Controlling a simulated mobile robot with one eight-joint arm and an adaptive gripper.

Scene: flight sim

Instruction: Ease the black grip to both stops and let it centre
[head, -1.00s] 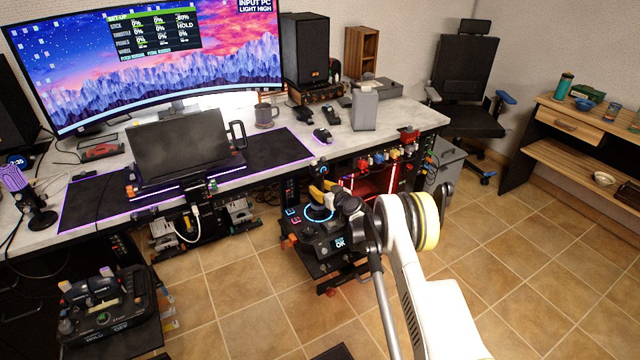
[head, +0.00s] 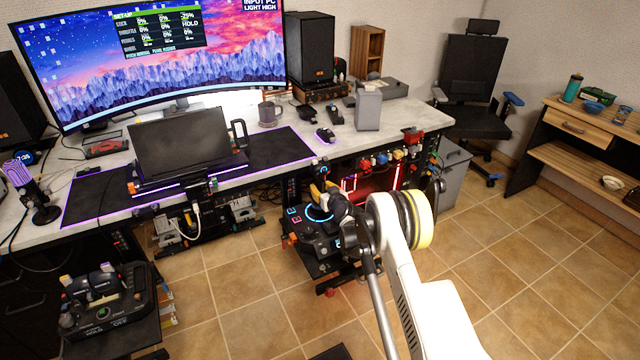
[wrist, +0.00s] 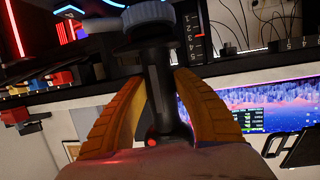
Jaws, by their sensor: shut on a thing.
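The black grip (wrist: 157,72) stands between the yellow fingers of my gripper (wrist: 160,82) in the wrist view, with a grey round cap at its top end and a red button low on it. My gripper (head: 323,193) is shut on it. In the head view the fingers and wrist hide most of the grip. The control box (head: 318,247), with a blue glowing ring (head: 318,214), sits below my gripper on a low stand at the desk's front. The monitor (head: 80,80) shows a set-up table of percentages and the word HOLD.
The desk (head: 400,128) holds a dark panel (head: 180,143), a mug (head: 268,113) and a speaker (head: 309,50). Colored knobs (head: 382,157) line the desk's front edge right of my gripper. Another control box (head: 105,305) stands at lower left.

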